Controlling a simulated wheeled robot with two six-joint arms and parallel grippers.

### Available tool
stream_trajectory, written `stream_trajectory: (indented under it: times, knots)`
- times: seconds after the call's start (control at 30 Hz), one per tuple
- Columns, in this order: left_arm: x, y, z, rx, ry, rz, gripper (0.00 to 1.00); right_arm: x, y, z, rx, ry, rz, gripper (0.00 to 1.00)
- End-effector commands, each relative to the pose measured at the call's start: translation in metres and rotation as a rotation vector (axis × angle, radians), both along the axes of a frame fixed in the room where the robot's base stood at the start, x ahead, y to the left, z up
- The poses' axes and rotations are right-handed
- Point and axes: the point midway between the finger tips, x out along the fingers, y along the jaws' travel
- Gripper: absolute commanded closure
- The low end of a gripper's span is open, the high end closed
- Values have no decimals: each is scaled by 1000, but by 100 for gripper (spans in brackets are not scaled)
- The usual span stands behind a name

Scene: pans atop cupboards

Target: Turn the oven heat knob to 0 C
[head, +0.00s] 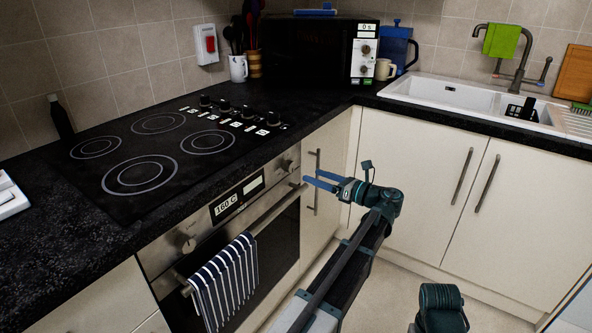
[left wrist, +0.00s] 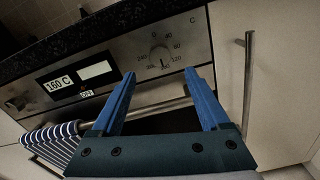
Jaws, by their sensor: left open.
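The oven heat knob (head: 290,165) is a round metal knob at the right end of the steel oven panel. In the left wrist view the knob (left wrist: 159,56) shows with a ring of numbers and a "C" mark around it. A label beside the display reads "160 C" (head: 226,206). My left gripper (head: 306,181) is open and empty, just in front of and slightly below the knob. In the left wrist view its blue fingers (left wrist: 160,74) point at the panel, with the knob between and beyond the tips, apparently untouched. My right gripper is not seen.
A second knob (head: 185,242) sits at the panel's left end. The oven handle (head: 275,210) runs below the panel, with a striped towel (head: 226,283) over it. A cupboard handle (head: 317,182) stands to the right. The black counter edge overhangs above.

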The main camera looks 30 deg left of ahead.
Motion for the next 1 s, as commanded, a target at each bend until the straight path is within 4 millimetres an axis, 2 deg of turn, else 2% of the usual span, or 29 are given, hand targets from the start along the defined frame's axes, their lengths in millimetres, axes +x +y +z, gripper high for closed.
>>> stream_trajectory:
  times: [0.03,0.2,0.4,0.6,0.9,1.0]
  knots:
    - [1,12,0,-1,0,2,21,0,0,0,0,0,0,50]
    - [3,44,0,-1,-1,2,21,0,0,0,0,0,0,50]
    - [6,70,0,-1,-1,0,21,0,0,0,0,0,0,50]
    - [7,81,0,-1,-1,-2,21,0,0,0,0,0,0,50]
    - [7,82,0,-1,-1,-2,21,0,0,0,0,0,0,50]
    - [7,82,0,-1,-1,-2,39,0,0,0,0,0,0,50]
